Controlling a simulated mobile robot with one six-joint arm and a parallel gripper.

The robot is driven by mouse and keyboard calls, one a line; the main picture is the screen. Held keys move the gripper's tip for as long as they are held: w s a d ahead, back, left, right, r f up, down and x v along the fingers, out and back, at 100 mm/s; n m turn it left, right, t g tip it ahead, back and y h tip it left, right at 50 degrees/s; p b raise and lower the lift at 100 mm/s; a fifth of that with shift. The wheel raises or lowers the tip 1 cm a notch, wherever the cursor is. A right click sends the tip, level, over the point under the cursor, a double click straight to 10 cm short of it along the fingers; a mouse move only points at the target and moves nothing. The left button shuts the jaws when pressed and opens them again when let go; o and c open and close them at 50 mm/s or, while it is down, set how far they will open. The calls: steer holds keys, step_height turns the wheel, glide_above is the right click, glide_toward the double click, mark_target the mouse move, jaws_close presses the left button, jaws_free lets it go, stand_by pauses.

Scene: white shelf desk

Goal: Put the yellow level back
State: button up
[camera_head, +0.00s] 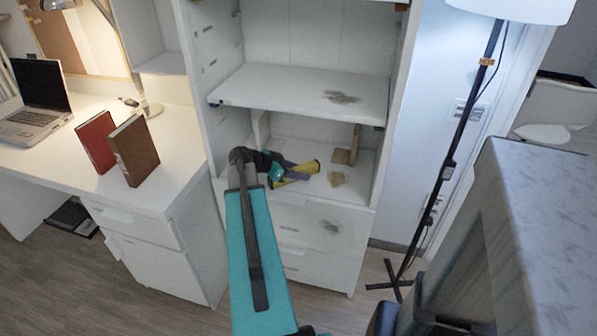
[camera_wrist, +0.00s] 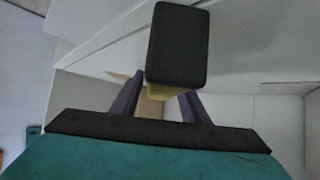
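The yellow level (camera_head: 311,167) is in the lower open compartment of the white shelf unit, tilted in the picture with its right end higher. My gripper (camera_head: 298,173) is at the level, its purple fingers across the level's middle. In the wrist view, the level's black end (camera_wrist: 178,45) faces the camera, with a strip of yellow below it. The two purple fingers (camera_wrist: 160,98) stand on either side of this strip and appear shut on it. The black end hides part of the fingertips. I cannot tell whether the level touches the compartment floor.
The shelf board (camera_head: 290,92) overhangs the compartment, with side walls left and right. A small brown wooden piece (camera_head: 347,150) stands at the compartment's right. Two books (camera_head: 133,150) and a laptop (camera_head: 38,100) are on the desk at left. A floor lamp pole (camera_head: 462,130) stands right.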

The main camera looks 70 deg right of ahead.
steer(key=shift+r, duration=0.1)
stand_by(0.3)
steer(key=v, duration=1.2)
stand_by(0.6)
